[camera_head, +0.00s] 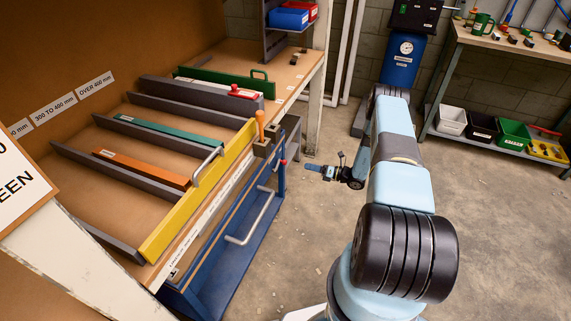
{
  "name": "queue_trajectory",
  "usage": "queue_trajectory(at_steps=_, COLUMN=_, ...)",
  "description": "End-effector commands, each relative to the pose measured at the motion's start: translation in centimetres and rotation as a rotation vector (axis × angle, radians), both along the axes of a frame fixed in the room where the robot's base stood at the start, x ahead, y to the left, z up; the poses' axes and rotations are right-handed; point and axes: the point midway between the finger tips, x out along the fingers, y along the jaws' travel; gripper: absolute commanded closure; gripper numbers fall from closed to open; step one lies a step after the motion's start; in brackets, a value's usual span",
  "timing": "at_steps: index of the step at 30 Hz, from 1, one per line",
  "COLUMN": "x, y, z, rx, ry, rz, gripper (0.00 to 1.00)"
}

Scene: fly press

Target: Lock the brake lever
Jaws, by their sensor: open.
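No part is marked as the brake lever. A small red-tipped lever (283,163) stands at the right end of the blue trolley (215,285), low beside the rack; I cannot tell whether it is locked. An upright orange handle (260,118) rises from a grey block (265,147) at the rack's front corner, above the trolley. My gripper (312,167) is over open floor to the right of the red-tipped lever, pointing left towards it and apart from it. It is open and nothing shows in it. Its fingers are small and dark.
The wooden rack holds green, orange and grey bars behind a yellow front rail (185,205). A pale trolley handle (250,218) sticks out over the floor. A blue cylinder with a gauge (400,62) and a bench with bins (513,134) stand behind. Floor at right is clear.

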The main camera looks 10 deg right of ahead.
Motion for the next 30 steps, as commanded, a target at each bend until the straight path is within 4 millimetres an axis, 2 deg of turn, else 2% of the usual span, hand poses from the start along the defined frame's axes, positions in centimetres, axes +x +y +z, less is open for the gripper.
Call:
queue_trajectory(at_steps=3, x=-0.4, y=-0.3, z=-1.5, rx=0.026, ry=0.018, rz=-0.028, gripper=0.48)
queue_trajectory(at_steps=8, x=-0.2, y=0.3, z=-2.0, rx=0.035, ry=0.025, rz=-0.037, gripper=0.48)
queue_trajectory(at_steps=30, x=6.6, y=9.6, z=-2.0, rx=0.032, ry=0.024, rz=-0.035, gripper=0.48)
